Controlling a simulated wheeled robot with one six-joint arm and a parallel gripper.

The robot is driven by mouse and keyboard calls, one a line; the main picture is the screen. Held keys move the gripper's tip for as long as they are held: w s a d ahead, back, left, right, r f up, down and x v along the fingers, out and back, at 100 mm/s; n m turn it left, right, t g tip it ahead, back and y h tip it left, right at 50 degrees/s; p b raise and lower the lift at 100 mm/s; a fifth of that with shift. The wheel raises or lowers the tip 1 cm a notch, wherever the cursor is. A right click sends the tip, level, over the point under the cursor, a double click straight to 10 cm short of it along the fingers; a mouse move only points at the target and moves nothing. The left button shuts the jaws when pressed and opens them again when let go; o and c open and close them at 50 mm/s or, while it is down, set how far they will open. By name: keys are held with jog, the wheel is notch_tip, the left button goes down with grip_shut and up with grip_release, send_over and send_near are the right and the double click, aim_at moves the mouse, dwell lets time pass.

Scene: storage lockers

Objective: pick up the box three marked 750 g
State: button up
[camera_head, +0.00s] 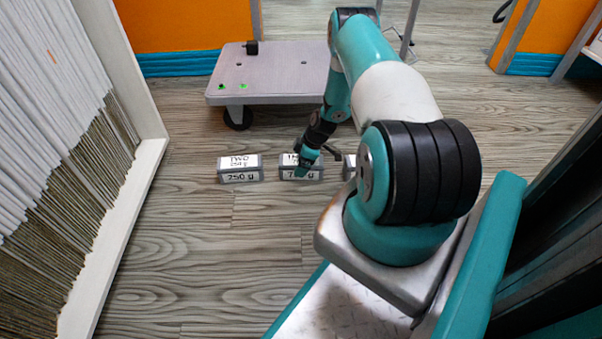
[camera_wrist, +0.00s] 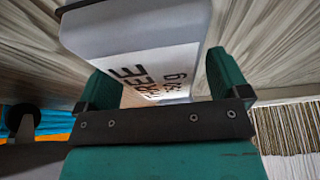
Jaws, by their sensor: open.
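Box three (camera_head: 287,174) is a grey box with white labels on the floor, in the middle of a row. In the head view my gripper (camera_head: 309,162) covers part of its top and front. In the wrist view the box (camera_wrist: 140,25) fills the upper middle, with "REE" and part of a weight in "g" readable. My gripper (camera_wrist: 162,85) is open, with one teal finger at each side of the box. I cannot tell whether either finger touches it.
A box marked TWO, 250 g (camera_head: 240,170) stands to the left. Another box (camera_head: 349,167) is on the right, mostly hidden by my arm. A flat wheeled cart (camera_head: 270,80) stands behind. White shelving (camera_head: 135,185) is at left. Floor in front is clear.

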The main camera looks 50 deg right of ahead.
jog(key=shift+x, duration=1)
jog(key=shift+r, duration=0.1)
jog(key=shift+d, duration=0.1)
jog(key=c, duration=1.5)
